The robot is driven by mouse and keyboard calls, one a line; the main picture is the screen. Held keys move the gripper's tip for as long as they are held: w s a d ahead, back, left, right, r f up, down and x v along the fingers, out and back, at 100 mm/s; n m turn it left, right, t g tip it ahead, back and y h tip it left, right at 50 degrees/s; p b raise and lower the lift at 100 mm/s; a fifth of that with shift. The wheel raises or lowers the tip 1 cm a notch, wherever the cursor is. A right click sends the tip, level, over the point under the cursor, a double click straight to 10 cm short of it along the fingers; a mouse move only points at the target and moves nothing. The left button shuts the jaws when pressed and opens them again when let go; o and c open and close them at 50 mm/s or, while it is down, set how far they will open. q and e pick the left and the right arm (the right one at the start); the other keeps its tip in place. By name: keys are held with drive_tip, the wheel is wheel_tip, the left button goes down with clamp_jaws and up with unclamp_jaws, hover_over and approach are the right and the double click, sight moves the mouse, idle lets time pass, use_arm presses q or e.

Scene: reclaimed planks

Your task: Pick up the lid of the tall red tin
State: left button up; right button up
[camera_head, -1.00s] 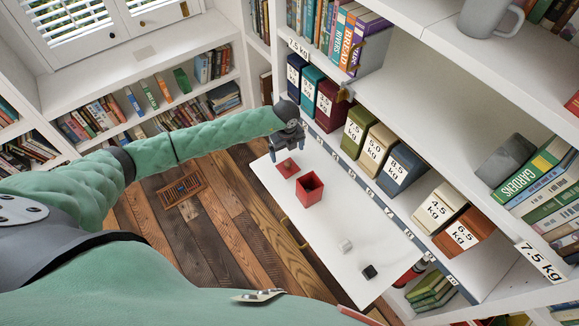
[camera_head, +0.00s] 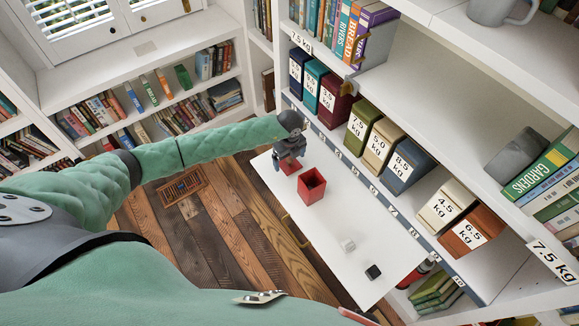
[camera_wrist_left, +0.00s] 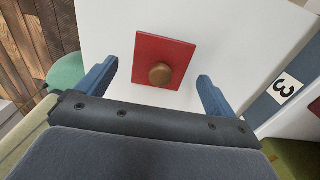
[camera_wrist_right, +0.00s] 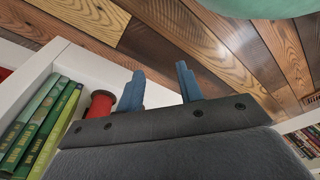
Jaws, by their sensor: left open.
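The tall red tin (camera_head: 312,187) stands open-topped on the white pull-out board. Its red square lid (camera_head: 289,167) lies flat on the board beside it, partly hidden by my left gripper (camera_head: 287,160). In the left wrist view the lid (camera_wrist_left: 150,52) shows with a round wooden knob (camera_wrist_left: 160,73) on top. My left gripper (camera_wrist_left: 157,85) is open above the lid, its two blue fingers on either side and apart from it. My right gripper (camera_wrist_right: 160,85) shows in its wrist view with its fingers apart and nothing between them.
A clear cube (camera_head: 348,245) and a black cube (camera_head: 373,271) sit on the white board (camera_head: 330,228). Several labelled boxes line the shelf behind, including a dark red one (camera_head: 336,97).

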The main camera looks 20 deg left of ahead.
use_arm(q)
drive_tip(key=shift+f, duration=0.8)
use_arm(e)
drive_tip(key=shift+w+a+r, duration=0.15)
drive_tip(key=shift+a+r, duration=0.05)
drive_tip(key=shift+r, duration=0.3)
drive_tip(key=shift+w+a+r, duration=0.15)
drive_tip(key=shift+r, duration=0.3)
use_arm(q)
drive_tip(key=c, duration=1)
drive_tip(key=shift+c, duration=0.8)
use_arm(e)
drive_tip(key=shift+w, duration=0.1)
use_arm(q)
drive_tip(key=shift+r, duration=0.15)
